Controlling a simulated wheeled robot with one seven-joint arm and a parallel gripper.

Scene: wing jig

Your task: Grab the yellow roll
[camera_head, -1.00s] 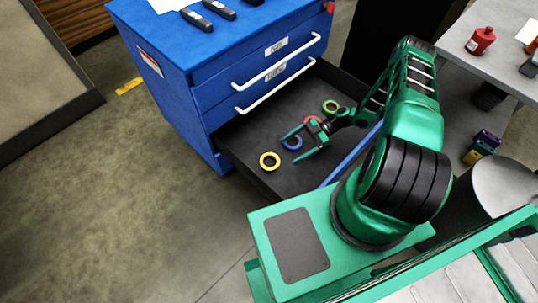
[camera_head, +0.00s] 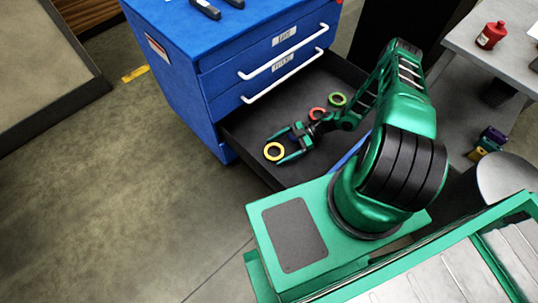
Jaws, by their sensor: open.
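The yellow roll (camera_head: 266,154) is a ring lying flat on the floor of the open bottom drawer (camera_head: 243,129), near its left front part. My gripper (camera_head: 276,151) reaches in from the right with its two green fingers apart. The fingertips are at the right side of the roll, one towards the far side and one towards the near side. I cannot tell whether they touch it. The blue roll is hidden, or nearly so, by my gripper.
A red roll (camera_head: 317,113) and a green roll (camera_head: 338,99) lie farther back right in the drawer. The blue cabinet (camera_head: 175,85) stands behind, with white handles on its closed drawers. A grey table (camera_head: 470,30) with a red bottle (camera_head: 491,35) is at the right.

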